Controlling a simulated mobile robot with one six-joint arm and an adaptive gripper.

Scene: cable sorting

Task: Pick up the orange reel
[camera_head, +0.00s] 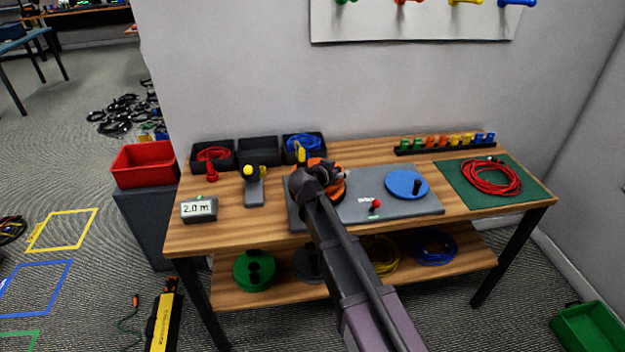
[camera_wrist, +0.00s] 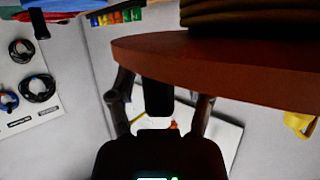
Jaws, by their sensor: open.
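The orange reel (camera_head: 338,192) sits on the grey board (camera_head: 290,216) on the wooden table, partly hidden behind my gripper and arm. In the wrist view its large orange-brown flange (camera_wrist: 240,65) fills the upper right, very near the fingers, with dark windings above it. My gripper (camera_head: 322,172) is at the reel in the head view. In the wrist view my gripper (camera_wrist: 160,100) is open, and the flange overlaps its right finger. I cannot tell whether the fingers touch the reel.
A blue disc (camera_head: 406,184) and a red knob (camera_head: 376,203) are right of the reel on the board. Black bins (camera_head: 259,150) stand behind, and a yellow-knobbed lever (camera_head: 254,190) is to the left. A red cable coil (camera_head: 490,177) lies on a green mat (camera_head: 452,184).

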